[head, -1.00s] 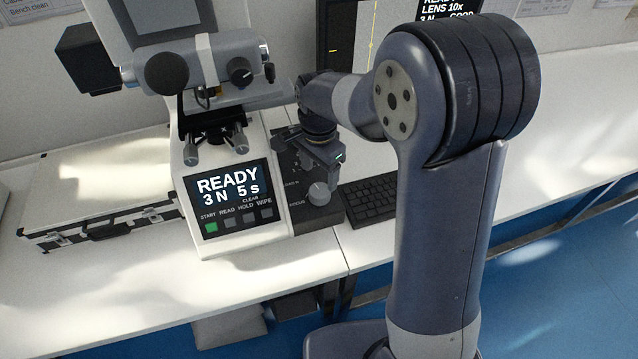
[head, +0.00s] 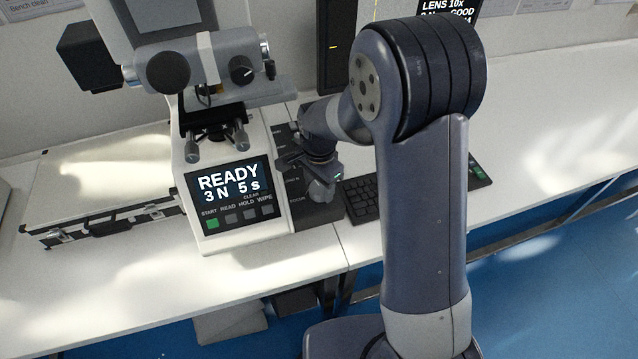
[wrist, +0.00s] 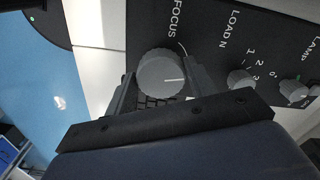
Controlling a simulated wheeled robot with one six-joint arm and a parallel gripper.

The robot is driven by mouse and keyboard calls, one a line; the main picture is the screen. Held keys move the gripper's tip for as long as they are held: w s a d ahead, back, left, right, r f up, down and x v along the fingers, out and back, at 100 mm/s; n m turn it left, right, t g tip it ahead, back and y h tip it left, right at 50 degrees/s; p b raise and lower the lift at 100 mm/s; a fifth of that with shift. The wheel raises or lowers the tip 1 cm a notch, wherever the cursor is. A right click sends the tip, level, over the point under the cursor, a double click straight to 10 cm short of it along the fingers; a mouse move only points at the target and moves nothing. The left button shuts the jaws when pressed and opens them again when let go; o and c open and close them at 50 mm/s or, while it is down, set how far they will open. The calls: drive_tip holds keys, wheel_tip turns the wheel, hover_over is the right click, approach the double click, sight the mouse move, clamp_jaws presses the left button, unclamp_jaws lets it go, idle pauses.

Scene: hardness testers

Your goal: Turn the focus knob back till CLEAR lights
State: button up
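The focus knob (wrist: 162,73), a round grey knob with a white pointer line, sits on the dark side panel beside the word FOCUS. It shows partly in the head view (head: 319,194), below my gripper (head: 318,174). In the wrist view my gripper (wrist: 160,79) has its fingers apart, one on each side of the knob; firm contact cannot be seen. The tester's screen (head: 229,187) reads READY, 3 N 5 s. A small CLEAR label (head: 251,197) stands under the screen text; I cannot make out a lit lamp by it. The START button (head: 213,223) is green.
The load knob (wrist: 241,79) and lamp knob (wrist: 292,91) are on the same panel, to the right in the wrist view. A keyboard (head: 362,198) lies right of the tester. A silver case (head: 95,190) lies left. A monitor (head: 335,60) stands behind.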

drive_tip(key=c, duration=0.5)
drive_tip(key=shift+c, duration=0.2)
drive_tip(key=shift+n, duration=0.4)
